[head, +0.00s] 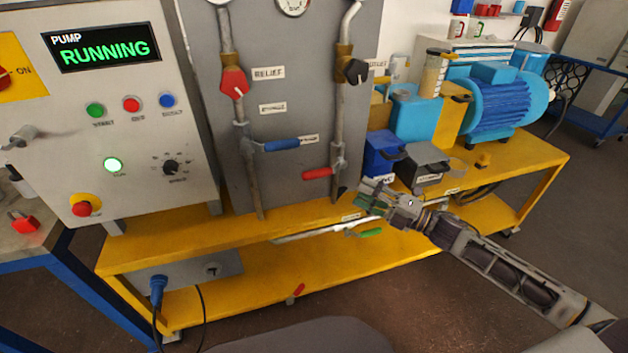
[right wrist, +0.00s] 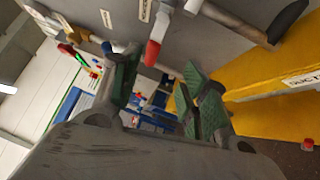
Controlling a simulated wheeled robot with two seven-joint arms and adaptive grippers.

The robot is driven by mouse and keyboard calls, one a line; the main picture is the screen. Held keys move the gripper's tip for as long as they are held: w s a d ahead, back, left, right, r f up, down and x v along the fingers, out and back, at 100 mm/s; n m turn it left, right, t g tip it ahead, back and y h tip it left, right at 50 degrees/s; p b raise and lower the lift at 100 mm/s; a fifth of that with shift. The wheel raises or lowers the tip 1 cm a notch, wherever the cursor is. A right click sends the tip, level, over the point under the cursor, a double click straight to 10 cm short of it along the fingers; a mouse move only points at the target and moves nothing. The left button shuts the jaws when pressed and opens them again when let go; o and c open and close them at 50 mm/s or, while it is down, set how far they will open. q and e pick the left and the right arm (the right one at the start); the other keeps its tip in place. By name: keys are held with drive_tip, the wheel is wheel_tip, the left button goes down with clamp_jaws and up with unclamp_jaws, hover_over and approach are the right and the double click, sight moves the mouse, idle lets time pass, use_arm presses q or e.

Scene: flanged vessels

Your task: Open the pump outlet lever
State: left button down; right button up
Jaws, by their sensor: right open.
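Several levers sit on the pipes of the grey panel (head: 290,110). A blue lever (head: 282,145) points right from the left pipe, and a red lever (head: 318,174) points left from the right pipe. A green lever (head: 364,233) is low on a pipe under the bench top. I cannot tell which is the pump outlet lever, as the small labels are hard to read. My right gripper (head: 368,198) is open and empty, right of and below the red lever, apart from it. In the right wrist view a red lever tip (right wrist: 152,53) shows beyond the open fingers (right wrist: 163,92).
A control box (head: 105,110) with a lit RUNNING display stands left. Red (head: 233,83) and black (head: 356,70) knobs are higher on the pipes. A blue box (head: 383,152), a grey box (head: 425,162) and a blue motor (head: 500,100) crowd the yellow bench (head: 525,157) at right.

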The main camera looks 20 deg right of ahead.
sight(316, 175)
use_arm(q)
drive_tip(key=shift+w+r, duration=0.1)
drive_tip(key=shift+r, duration=0.2)
use_arm(e)
drive_tip(key=shift+s+a+r+n+g+y, duration=0.3)
drive_tip(key=shift+a+r+n+y, duration=0.15)
drive_tip(key=shift+a+n, duration=0.25)
drive_tip(key=shift+w+a, duration=0.15)
drive_tip(key=shift+a, duration=0.1)
drive_tip(key=shift+b+x, duration=0.9)
drive_tip(key=shift+x, duration=4.15)
use_arm(q)
drive_tip(key=shift+w+d+r+t, duration=0.1)
drive_tip(key=shift+r+t, duration=0.05)
drive_tip(key=shift+r, duration=0.45)
drive_tip(key=shift+w+d+r+t, duration=0.1)
drive_tip(key=shift+r+t, duration=0.05)
drive_tip(key=shift+r, duration=0.45)
use_arm(e)
drive_tip(key=shift+x, duration=1.6)
drive_tip(key=shift+f, duration=0.1)
use_arm(q)
drive_tip(key=shift+f, duration=0.1)
use_arm(e)
drive_tip(key=shift+c, duration=0.2)
